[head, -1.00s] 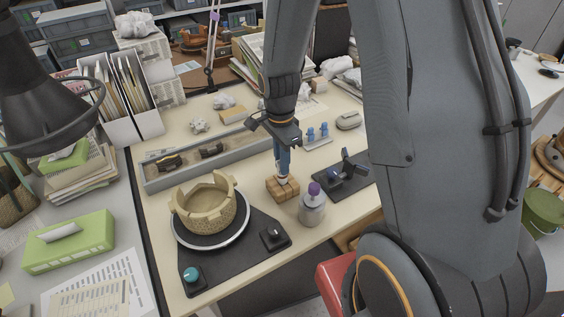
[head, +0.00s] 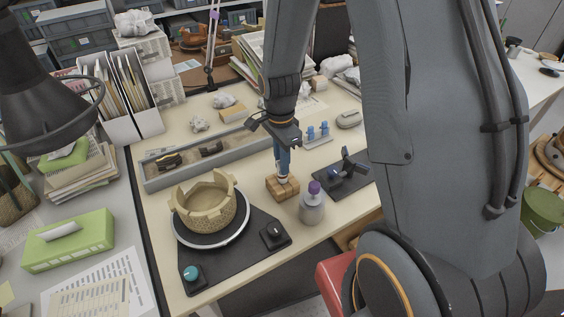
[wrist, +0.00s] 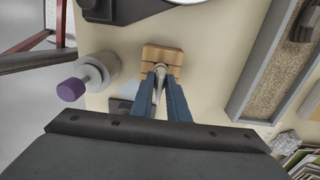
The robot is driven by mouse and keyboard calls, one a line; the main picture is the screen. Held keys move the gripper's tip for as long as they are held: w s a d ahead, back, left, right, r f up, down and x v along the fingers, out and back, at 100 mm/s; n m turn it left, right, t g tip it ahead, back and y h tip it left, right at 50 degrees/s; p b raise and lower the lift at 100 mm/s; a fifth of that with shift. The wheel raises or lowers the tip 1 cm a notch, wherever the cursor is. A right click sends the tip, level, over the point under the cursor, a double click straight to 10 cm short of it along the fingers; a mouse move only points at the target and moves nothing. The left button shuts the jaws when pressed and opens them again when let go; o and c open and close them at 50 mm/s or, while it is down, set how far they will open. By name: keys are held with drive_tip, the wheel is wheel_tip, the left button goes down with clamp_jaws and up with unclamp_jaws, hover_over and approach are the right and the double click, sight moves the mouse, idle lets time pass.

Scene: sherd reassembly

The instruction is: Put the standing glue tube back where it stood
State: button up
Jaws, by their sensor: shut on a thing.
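My gripper (head: 283,170) points straight down over a small light-brown wooden block (head: 284,189) on the table. Its blue fingers are shut on the glue tube (head: 283,179), a slim pale tube mostly hidden between them. In the wrist view the tube (wrist: 159,84) shows as a grey-white strip between the fingers, with its far end over the wooden block (wrist: 162,56). The tube looks upright. Its lower end is at the top of the block; I cannot tell whether it sits in the block or just above it.
A jar with a purple cap (head: 313,203) stands close to the right of the block. A beige pot (head: 207,203) sits on a turntable to the left. A black stand (head: 343,176) is at the right, and a long grey tray (head: 152,178) lies behind.

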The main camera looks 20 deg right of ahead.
drive_tip(key=o, duration=0.9)
drive_tip(key=shift+c, duration=0.2)
drive_tip(key=shift+w+r+b, duration=0.1)
drive_tip(key=shift+r+b, duration=0.6)
drive_tip(key=shift+r, duration=3.2)
drive_tip(key=s+r+n+t, duration=0.1)
drive_tip(key=s+r+n, duration=0.2)
drive_tip(key=s+n, duration=0.8)
drive_tip(key=shift+s+n+t, duration=0.2)
drive_tip(key=shift+n+t, duration=0.1)
drive_tip(key=shift+n, duration=2.1)
